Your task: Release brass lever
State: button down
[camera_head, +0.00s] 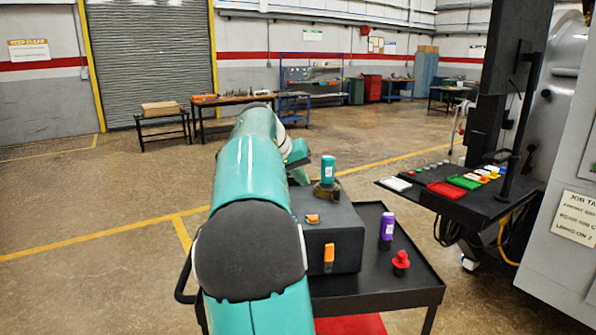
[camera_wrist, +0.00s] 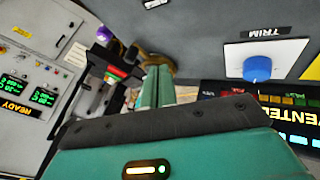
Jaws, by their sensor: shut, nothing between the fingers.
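My gripper (camera_wrist: 158,72) is shut in the wrist view, its two teal fingers together with nothing seen between them. A brownish, brass-coloured piece (camera_wrist: 160,60) shows just beyond the fingertips; it may be the brass lever, but the fingers cover part of it and I cannot tell whether they touch.
A purple can (camera_head: 387,228) and a red knob-like piece (camera_head: 401,261) stand on the cart (camera_head: 405,285) right of the box. A machine console (camera_head: 470,200) is farther right. In the wrist view, a blue TRIM knob (camera_wrist: 257,68) is at right. Floor left is clear.

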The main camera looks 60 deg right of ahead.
aim_at(333, 199)
jog(key=x, duration=0.5)
jog(key=shift+s+d, duration=0.1)
jog(key=shift+s, duration=0.1)
jog(key=shift+s+d+r, duration=0.1)
jog(key=shift+s+d, duration=0.15)
jog(key=shift+s, duration=0.3)
jog(key=shift+s+d, duration=0.3)
jog(key=shift+s, duration=0.25)
jog(key=shift+s+d, duration=0.3)
jog(key=shift+s, duration=0.15)
